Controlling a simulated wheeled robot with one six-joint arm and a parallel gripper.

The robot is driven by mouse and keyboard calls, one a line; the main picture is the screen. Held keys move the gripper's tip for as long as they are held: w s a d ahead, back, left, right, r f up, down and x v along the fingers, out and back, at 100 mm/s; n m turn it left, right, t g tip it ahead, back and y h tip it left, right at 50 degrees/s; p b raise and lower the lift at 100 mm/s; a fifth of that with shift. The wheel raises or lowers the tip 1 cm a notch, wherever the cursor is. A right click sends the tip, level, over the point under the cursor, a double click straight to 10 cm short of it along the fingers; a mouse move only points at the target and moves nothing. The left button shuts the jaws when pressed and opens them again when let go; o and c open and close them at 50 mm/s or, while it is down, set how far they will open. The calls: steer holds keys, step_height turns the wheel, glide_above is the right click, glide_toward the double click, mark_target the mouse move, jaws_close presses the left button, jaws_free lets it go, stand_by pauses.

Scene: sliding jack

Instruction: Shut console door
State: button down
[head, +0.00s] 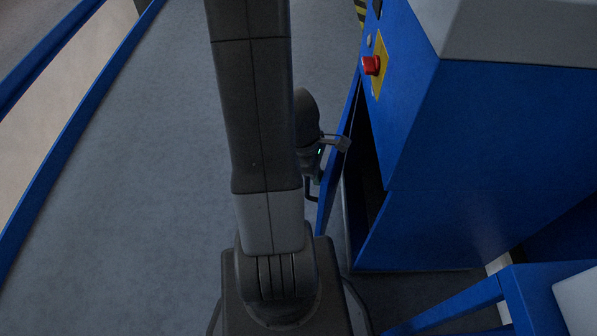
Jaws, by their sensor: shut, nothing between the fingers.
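The blue console (460,160) stands on the right side of the head view. Its blue door (328,195) stands ajar on the console's left face, seen nearly edge-on, with a dark opening (366,180) between it and the cabinet. My gripper (344,143) is shut and empty, at the upper part of the door near its edge. It looks very close to the door; I cannot tell whether it touches. My arm hides part of the area left of the door.
A red button on a yellow plate (380,66) sits above the opening. A grey top (520,30) covers the console. A blue frame (500,290) stands at the lower right. Grey floor (150,180) is clear on the left, up to a blue rail (75,130).

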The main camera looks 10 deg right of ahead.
steer(key=shift+s+d+n, duration=0.15)
steer(key=shift+s+d, duration=0.15)
steer(key=shift+d, duration=0.35)
steer(key=shift+s+d+n, duration=0.15)
steer(key=shift+s+d, duration=0.15)
steer(key=shift+d, duration=0.3)
